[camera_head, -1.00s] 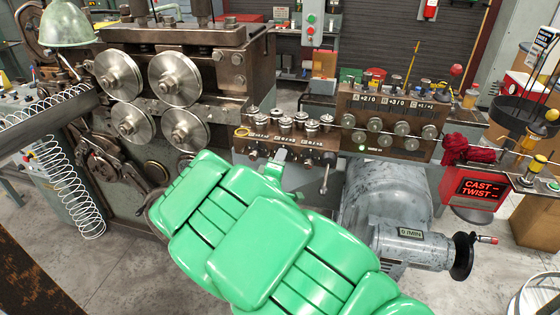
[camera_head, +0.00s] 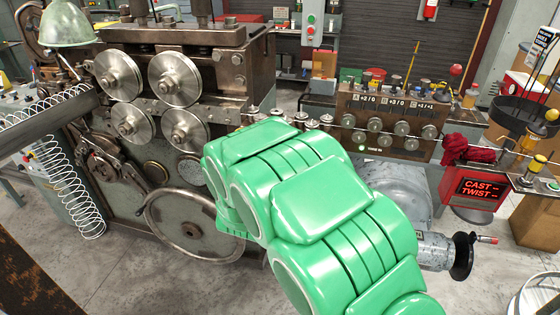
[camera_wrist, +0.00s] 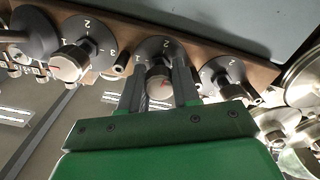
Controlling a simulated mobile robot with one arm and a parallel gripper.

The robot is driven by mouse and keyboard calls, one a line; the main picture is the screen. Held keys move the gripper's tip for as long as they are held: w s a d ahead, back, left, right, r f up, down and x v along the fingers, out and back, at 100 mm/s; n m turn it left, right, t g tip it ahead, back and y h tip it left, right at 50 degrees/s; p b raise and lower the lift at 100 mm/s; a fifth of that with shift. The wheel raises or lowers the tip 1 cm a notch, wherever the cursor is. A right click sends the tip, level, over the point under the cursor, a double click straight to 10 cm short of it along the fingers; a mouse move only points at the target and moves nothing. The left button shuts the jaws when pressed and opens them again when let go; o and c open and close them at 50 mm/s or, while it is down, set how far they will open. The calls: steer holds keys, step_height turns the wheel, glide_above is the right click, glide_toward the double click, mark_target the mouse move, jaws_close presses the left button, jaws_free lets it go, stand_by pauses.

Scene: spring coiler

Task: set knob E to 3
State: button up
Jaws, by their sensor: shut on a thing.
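In the wrist view, my gripper (camera_wrist: 158,72) has its two dark fingers on either side of a metal knob (camera_wrist: 159,87), shut on it. A similar knob (camera_wrist: 68,64) with a dial marked 2 and 3 is at left, and another (camera_wrist: 232,92) is at right.
A panel of several round knobs (camera_head: 402,128) stands right of my arm. A red-lit sign (camera_head: 481,188) reads CAST and TWIST. Large rollers (camera_head: 180,78) and a handwheel (camera_head: 194,228) are at left. Loose wire coils (camera_head: 80,195) hang at far left.

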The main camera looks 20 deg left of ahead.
steer(key=m, duration=0.4)
steer(key=shift+f+m, duration=0.15)
steer(key=shift+m, duration=0.25)
steer(key=m, duration=0.3)
steer(key=shift+m, duration=0.3)
steer(key=m, duration=0.4)
steer(key=shift+m, duration=2)
steer(key=o, duration=1.1)
steer(key=shift+c, duration=0.2)
